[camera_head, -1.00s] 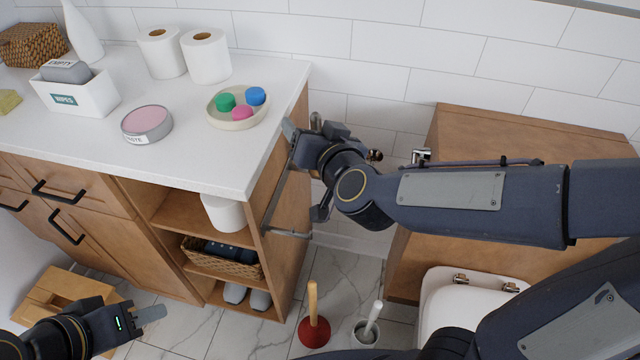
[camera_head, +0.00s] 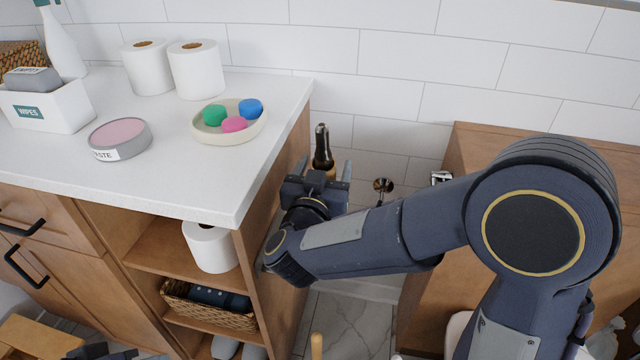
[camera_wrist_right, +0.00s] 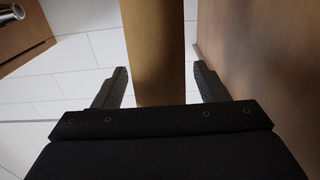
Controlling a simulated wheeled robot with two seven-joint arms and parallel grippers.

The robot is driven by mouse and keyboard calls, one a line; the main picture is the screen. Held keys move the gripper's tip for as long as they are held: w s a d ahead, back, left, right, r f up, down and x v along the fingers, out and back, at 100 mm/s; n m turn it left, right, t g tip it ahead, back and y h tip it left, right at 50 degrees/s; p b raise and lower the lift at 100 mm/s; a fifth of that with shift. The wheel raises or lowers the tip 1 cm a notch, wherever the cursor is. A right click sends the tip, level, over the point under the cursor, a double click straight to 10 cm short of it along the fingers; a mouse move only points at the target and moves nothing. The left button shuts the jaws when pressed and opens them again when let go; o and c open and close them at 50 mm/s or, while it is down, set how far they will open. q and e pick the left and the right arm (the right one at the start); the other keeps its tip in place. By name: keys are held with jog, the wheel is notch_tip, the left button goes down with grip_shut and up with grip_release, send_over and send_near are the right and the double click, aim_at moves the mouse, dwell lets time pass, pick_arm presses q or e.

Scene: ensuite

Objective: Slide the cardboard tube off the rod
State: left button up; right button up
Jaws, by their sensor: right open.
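The cardboard tube (camera_wrist_right: 158,45) is a tan column standing between the two fingers of my right gripper (camera_wrist_right: 158,78) in the right wrist view. The fingers are open, one on each side of it, with a visible gap at the left finger. In the head view my right gripper (camera_head: 323,172) is beside the cabinet's side panel. A dark, shiny rod end (camera_head: 321,140) rises just beyond it, with a little of the tan tube below. The rest of the tube and rod is hidden by my gripper. My left gripper (camera_head: 98,352) is mostly cut off at the bottom left.
The wooden cabinet side (camera_head: 272,185) stands close to the left of my right gripper. A wooden box-like unit (camera_head: 465,155) stands to the right, with a metal fitting (camera_head: 383,187) in the gap. A dish (camera_head: 205,130) with coloured pieces sits near the counter's edge.

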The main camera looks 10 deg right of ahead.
jog(key=shift+x, duration=0.8)
jog(key=c, duration=1)
jog(key=s+r+p, duration=0.1)
jog(key=r+p, duration=0.6)
jog(key=s+a+r+p, duration=0.1)
jog(key=s+r+p, duration=0.1)
jog(key=r+p, duration=0.5)
jog(key=s+r+p, duration=0.1)
jog(key=r+p, duration=0.6)
jog(key=r, duration=0.1)
jog(key=shift+s+a+r+p, duration=0.2)
jog(key=shift+a+r+p, duration=0.05)
jog(key=shift+a+p, duration=0.15)
jog(key=shift+c, duration=0.3)
